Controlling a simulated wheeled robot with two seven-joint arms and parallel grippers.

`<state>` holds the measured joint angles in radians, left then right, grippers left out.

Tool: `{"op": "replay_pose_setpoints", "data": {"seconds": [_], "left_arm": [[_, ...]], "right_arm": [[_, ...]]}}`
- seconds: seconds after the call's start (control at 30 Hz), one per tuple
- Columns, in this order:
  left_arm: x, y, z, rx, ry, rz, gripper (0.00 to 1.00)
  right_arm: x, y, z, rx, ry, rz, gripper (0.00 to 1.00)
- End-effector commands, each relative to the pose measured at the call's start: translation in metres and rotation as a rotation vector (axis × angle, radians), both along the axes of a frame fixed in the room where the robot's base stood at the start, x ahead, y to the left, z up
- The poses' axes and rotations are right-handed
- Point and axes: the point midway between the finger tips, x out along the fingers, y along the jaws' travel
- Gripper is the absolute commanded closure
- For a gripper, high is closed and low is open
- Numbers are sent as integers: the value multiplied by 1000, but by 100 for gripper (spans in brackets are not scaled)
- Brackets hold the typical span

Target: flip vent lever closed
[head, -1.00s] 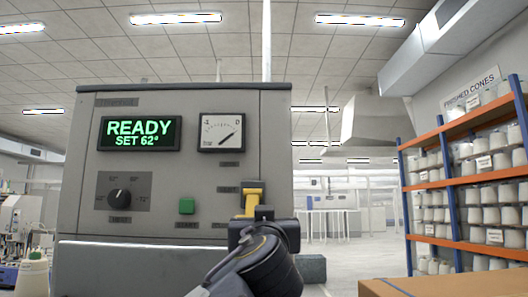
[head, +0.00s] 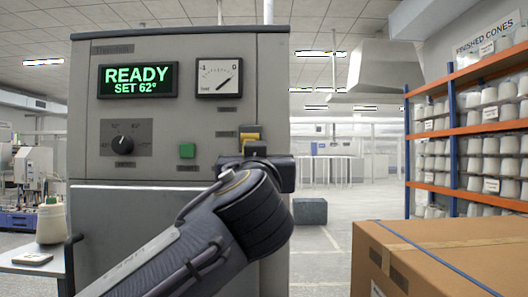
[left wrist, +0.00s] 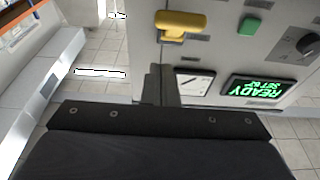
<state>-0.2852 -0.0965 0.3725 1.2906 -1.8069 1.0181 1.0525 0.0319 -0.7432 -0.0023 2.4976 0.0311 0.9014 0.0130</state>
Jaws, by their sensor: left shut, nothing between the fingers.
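The yellow vent lever (head: 250,133) is on the front of the grey machine cabinet (head: 225,115), low at its right side below the gauge. In the head view my left gripper (head: 256,149) is just below the lever and hides its lower part. In the left wrist view, which is turned over, the lever (left wrist: 181,22) shows whole as a rounded yellow handle on a small yellow base. My left gripper (left wrist: 159,72) is shut and empty there, with a visible gap between its fingertips and the lever. I cannot tell the lever's exact setting. My right gripper is out of view.
The cabinet also carries a green READY display (head: 138,80), a gauge (head: 219,78), a dial (head: 123,143) and a green button (head: 187,151). A cardboard box (head: 440,255) stands at front right, before a shelf of cones (head: 470,130).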

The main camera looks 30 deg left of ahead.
Motion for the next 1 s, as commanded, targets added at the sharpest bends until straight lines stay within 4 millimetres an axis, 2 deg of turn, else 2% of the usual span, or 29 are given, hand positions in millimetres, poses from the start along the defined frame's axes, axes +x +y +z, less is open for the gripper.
{"op": "replay_pose_setpoints", "data": {"seconds": [0.1,0.33,1.0], "left_arm": [[-21,-12,-10,3,-4,-2,100],[-42,-25,-22,1,-5,-2,100],[-45,-27,-26,2,2,-1,100]], "right_arm": [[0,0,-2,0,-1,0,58],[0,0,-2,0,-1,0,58],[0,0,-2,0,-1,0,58]]}}
